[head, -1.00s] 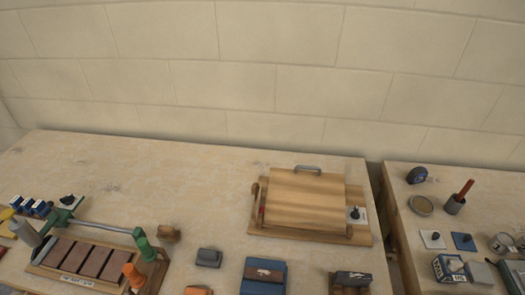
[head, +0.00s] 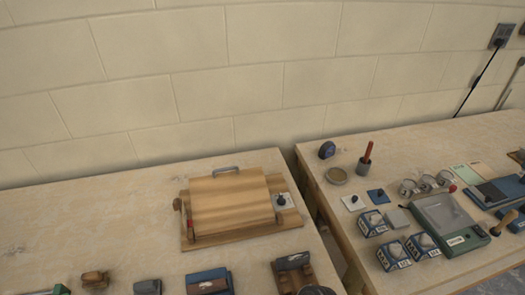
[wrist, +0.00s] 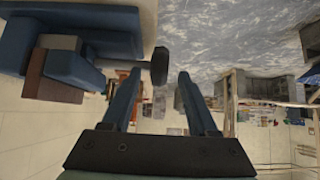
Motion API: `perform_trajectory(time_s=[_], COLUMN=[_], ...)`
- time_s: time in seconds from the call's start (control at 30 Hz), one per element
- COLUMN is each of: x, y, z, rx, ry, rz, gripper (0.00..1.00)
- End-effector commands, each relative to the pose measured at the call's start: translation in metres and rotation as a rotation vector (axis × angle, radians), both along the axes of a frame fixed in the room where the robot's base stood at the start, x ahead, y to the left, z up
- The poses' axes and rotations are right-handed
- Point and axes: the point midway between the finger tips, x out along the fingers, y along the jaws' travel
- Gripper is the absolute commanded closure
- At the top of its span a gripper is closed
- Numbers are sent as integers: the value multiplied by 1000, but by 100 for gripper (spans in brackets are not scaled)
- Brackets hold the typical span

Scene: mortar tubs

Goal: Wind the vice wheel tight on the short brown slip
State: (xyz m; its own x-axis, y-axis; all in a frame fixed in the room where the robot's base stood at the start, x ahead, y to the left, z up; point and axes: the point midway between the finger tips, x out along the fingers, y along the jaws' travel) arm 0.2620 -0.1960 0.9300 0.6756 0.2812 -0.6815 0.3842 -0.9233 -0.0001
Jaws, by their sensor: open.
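In the wrist view a blue vice-like body (wrist: 100,35) fills the upper left. A brown slip (wrist: 36,70) and a grey block (wrist: 60,42) sit against it; I cannot tell how tightly the slip is held. A dark round wheel (wrist: 160,67) stands out from its right side on a short shaft. My gripper (wrist: 159,76) is open, with its two blue fingers apart and the wheel showing between their tips. Whether the fingers reach around the wheel or stop short of it I cannot tell. My gripper does not show in the head view.
In the head view a wooden board press (head: 230,205) stands on the left bench. Small blocks, a blue one (head: 208,283) among them, line its front edge. A gap separates the right bench, which carries blue-white boxes (head: 391,255), a green-grey device (head: 450,222) and tins.

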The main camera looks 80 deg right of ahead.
Motion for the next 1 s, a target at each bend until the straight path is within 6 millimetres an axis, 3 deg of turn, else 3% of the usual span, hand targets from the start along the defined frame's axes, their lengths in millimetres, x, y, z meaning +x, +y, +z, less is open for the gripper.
perform_trajectory(time_s=[0.2, 0.43, 1.0], x=[-35, -60, -69], y=[-15, -26, -28], z=[33, 61, 69], rx=[-3, 0, 3], ry=[1, 0, 1], rz=[-4, -1, 1], gripper=[41, 41, 41])
